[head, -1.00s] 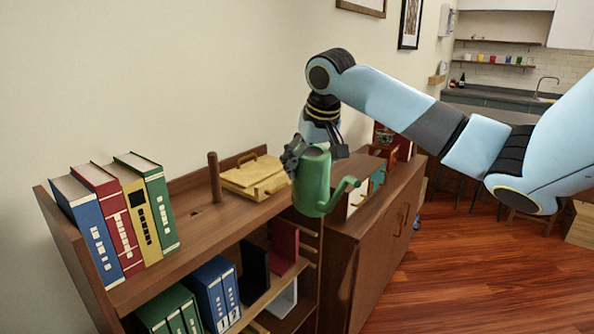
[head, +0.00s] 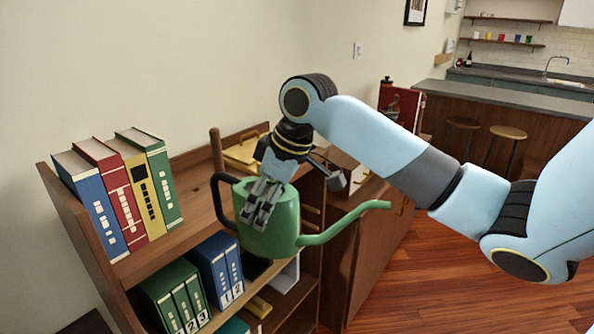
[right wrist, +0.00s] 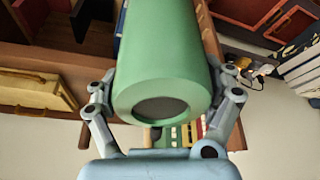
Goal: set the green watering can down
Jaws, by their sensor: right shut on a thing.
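The green watering can (head: 283,240) hangs in my right gripper (head: 292,195) in the head view. It is roughly upright, with its spout pointing right and its dark handle on the left. It covers part of the bookshelf's front edge; I cannot tell its height over the top board (head: 196,210). In the right wrist view the can (right wrist: 158,60) fills the middle, with a finger of the gripper (right wrist: 165,88) on each side of it. My left gripper is not in view.
A blue book (head: 88,215), a red, a yellow and a green one stand at the left of the shelf top. A wooden post (head: 217,160) and a yellow case (head: 243,153) are farther back. The board between the books and post is bare.

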